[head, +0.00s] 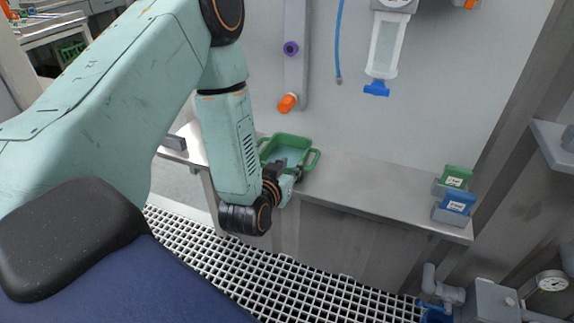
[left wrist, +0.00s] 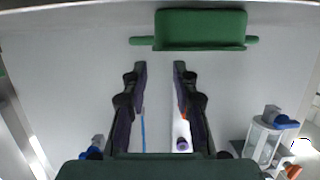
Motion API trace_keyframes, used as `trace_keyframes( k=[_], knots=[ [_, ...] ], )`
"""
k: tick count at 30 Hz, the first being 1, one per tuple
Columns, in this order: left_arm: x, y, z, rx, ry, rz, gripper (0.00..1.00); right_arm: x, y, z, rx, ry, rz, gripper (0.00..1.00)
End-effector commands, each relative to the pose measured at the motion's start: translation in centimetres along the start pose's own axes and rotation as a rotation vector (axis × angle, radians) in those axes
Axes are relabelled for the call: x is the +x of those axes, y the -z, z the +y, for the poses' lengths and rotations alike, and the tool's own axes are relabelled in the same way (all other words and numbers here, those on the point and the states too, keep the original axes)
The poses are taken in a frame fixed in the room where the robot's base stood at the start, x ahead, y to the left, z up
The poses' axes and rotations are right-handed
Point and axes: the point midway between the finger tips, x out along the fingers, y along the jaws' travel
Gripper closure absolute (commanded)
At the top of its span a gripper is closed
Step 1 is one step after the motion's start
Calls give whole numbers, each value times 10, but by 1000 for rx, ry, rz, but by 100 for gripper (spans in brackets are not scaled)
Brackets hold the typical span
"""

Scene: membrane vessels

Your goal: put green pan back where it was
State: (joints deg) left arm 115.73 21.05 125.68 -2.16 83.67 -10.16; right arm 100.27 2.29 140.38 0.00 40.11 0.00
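The green pan (head: 291,139) is a shallow rectangular dish with side handles. It rests on the metal shelf (head: 345,183) against the wall in the head view. In the left wrist view the pan (left wrist: 200,30) lies beyond the fingertips, right of centre. My left gripper (head: 287,169) is at the near side of the pan and hides part of its front. In the left wrist view, the two dark fingers of the left gripper (left wrist: 160,68) are apart with nothing between them. The fingertips look clear of the pan. My right gripper is not in view.
A green block (head: 457,178) and a blue block (head: 456,202) sit in grey holders at the shelf's right end. An orange-tipped pipe (head: 287,103), a blue hose (head: 339,45) and a clear vessel (head: 385,45) hang above. The middle of the shelf is bare.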

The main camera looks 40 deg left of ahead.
Motion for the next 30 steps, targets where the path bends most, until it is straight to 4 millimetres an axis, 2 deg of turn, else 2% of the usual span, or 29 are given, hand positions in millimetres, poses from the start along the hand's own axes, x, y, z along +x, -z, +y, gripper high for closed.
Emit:
trace_keyframes(
  k=[3,10,11,14,17,18,20,21,22,24,27,30],
  knots=[
    [-12,0,0,0,0,-2,72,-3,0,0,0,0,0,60],
    [-17,-4,1,2,-4,-14,72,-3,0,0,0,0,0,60],
    [-19,-10,3,4,-10,-32,72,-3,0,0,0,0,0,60],
    [-34,-50,16,19,-49,-172,72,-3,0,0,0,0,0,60],
    [-70,-116,32,45,-103,-420,72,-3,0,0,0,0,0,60],
    [-91,-143,36,57,-121,-531,72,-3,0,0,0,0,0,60],
    [-126,-180,40,77,-140,-692,72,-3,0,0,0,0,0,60],
    [-149,-200,40,91,-147,-792,72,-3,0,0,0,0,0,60],
    [-167,-214,40,101,-150,-864,72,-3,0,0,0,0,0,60],
    [-205,-238,37,125,-153,-1011,72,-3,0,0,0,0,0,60],
    [-247,-259,32,150,-148,-1164,72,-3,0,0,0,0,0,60],
    [-271,-267,27,166,-143,-1247,72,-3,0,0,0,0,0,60]
  ],
)
